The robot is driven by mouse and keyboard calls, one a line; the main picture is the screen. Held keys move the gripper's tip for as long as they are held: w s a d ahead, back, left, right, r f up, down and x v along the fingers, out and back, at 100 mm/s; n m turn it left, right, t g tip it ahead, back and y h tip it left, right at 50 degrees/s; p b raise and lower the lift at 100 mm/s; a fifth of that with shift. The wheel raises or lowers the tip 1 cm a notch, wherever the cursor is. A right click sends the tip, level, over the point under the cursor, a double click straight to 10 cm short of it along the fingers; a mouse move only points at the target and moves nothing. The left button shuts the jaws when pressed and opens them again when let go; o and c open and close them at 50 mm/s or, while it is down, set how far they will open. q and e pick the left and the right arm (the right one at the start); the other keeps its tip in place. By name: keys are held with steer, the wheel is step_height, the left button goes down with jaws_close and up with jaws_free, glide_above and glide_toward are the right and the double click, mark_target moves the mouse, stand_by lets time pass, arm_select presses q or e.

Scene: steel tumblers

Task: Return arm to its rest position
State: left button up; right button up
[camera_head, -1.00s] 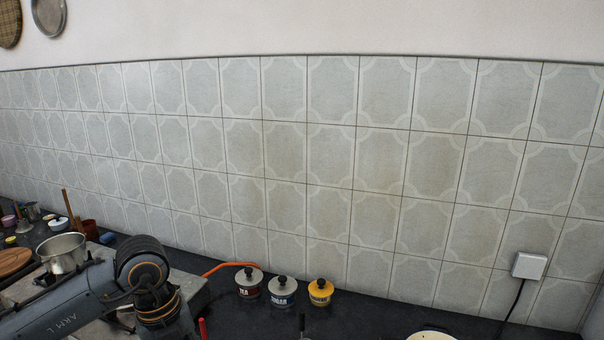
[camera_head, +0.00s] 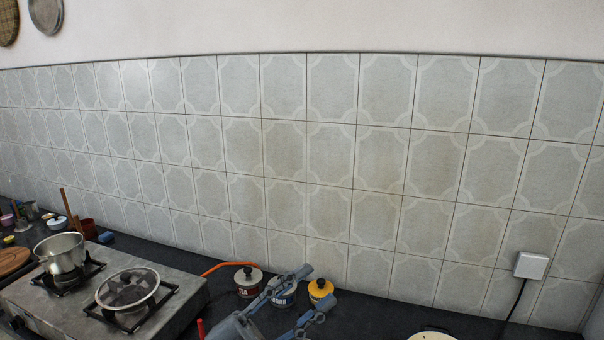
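My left gripper (camera_head: 318,284) shows at the bottom centre, in front of the canisters. Its two grey-blue fingers are spread apart and I see nothing held between them. The fingers cover parts of the red TEA canister (camera_head: 246,274) and the white SUGAR canister (camera_head: 283,299). The rest of the arm is cut off by the bottom edge. My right gripper is not in view.
A stove (camera_head: 172,316) at the left holds a steel pot (camera_head: 60,254) and a lidded pan (camera_head: 128,289). An orange hose (camera_head: 222,266) runs beside it. A tiled wall (camera_head: 330,155) stands behind.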

arm_select(q)
steer(key=w+a+f+n+t+y, duration=0.3)
steer(key=w+a+n+t+y, duration=0.2)
steer(key=a+n+t+y, duration=0.45)
steer(key=a+f+n+g+y, duration=0.2)
steer(key=a+f+n+y, duration=0.25)
steer(key=f, duration=0.35)
steer(key=a+f+n+g+y, duration=0.2)
steer(key=a+f+n+y, duration=0.2)
steer(key=f+n+y, duration=0.25)
steer(key=s+a+f+g, duration=0.3)
steer(key=s+f+g, duration=0.9)
steer(key=s+f, duration=0.95)
step_height(320, 180, down, 25)
steer(key=s+g, duration=0.2)
steer(key=s, duration=0.1)
steer(key=s+a+f+b, duration=0.1)
steer(key=s+a+f, duration=0.2)
steer(key=s+f, duration=1.4)
steer(key=shift+f+g+y+b, duration=0.35)
steer(key=shift+f+g+b, duration=0.05)
steer(key=shift+f+g, duration=0.05)
